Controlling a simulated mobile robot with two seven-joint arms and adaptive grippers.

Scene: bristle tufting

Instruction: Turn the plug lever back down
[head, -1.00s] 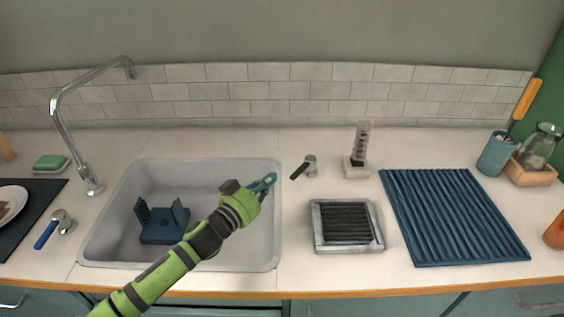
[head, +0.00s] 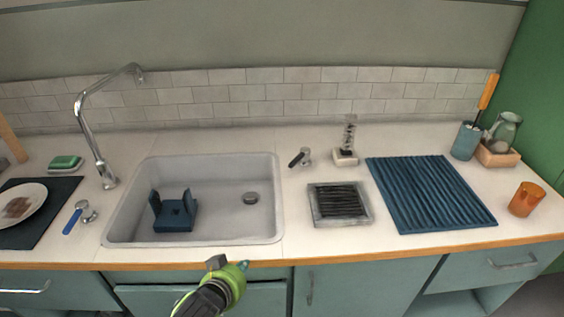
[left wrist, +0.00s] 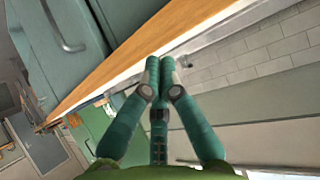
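Two levers show in the head view. One with a black handle (head: 296,160) and a metal knob stands on the counter just right of the sink. The other has a blue handle (head: 73,221) and a metal knob, left of the sink. Both handles point toward the lower left; I cannot tell which is the plug lever. The grey sink (head: 222,225) has a round dark drain plug (head: 250,198). My left gripper (head: 243,265) is in front of the counter edge, away from both levers. In the left wrist view its green fingers (left wrist: 159,62) are together and empty. My right gripper is out of view.
A blue bracket-like rack (head: 176,221) stands in the sink, and the faucet (head: 92,150) rises behind its left side. Right of the sink are a framed grille (head: 341,219), a small stand (head: 346,157), a ribbed blue mat (head: 430,195) and an orange cup (head: 526,199).

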